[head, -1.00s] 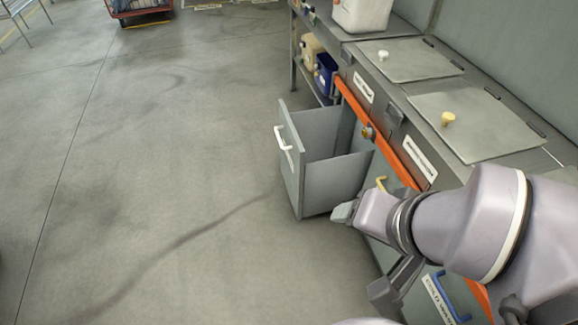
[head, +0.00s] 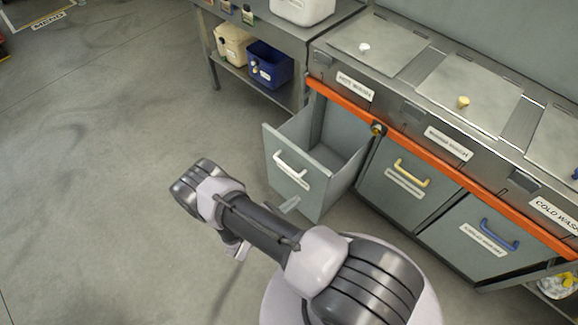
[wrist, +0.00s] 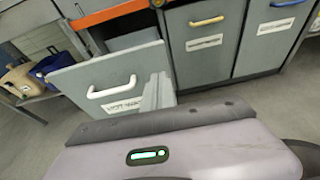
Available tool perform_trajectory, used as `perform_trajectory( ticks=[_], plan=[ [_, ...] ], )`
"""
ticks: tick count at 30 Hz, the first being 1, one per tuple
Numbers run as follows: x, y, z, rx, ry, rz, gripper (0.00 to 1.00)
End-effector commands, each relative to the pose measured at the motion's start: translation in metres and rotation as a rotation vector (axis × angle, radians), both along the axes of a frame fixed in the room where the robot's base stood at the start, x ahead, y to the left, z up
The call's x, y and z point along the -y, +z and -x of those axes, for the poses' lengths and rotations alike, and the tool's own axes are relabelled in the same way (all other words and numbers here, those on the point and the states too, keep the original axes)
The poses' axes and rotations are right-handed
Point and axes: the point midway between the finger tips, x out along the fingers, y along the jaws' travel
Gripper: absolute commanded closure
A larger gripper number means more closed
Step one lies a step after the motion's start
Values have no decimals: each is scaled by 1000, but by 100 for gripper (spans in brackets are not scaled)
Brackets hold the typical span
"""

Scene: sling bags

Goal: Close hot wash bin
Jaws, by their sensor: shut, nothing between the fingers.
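The hot wash bin (head: 290,175) is a grey drawer-like bin with a white handle (head: 292,168), pulled well out from under the counter. The counter label above it reads hot washes. In the wrist view the bin's front (wrist: 95,75) faces me, with its white handle and a label partly hidden by my fingers. My gripper (head: 290,205) is shut and empty, in front of the lower right part of the bin's front. It also shows in the wrist view (wrist: 158,92). I cannot tell whether the fingertips touch the front.
A closed bin with a yellow handle (head: 405,185) and one with a blue handle (head: 490,235) stand to the right. An orange rail (head: 430,165) runs above them. A blue container (head: 268,66) and a beige one (head: 232,45) sit on a low shelf. Floor at left is clear.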

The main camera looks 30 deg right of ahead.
Motion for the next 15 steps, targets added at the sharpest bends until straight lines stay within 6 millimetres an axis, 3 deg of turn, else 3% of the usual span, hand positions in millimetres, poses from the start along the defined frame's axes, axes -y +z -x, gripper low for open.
perform_trajectory(
  ticks=[5, 15],
  plan=[
    [14, -13, 0, -16, 20, 9, 100],
    [80, -36, -24, -14, 16, 7, 100]
  ],
)
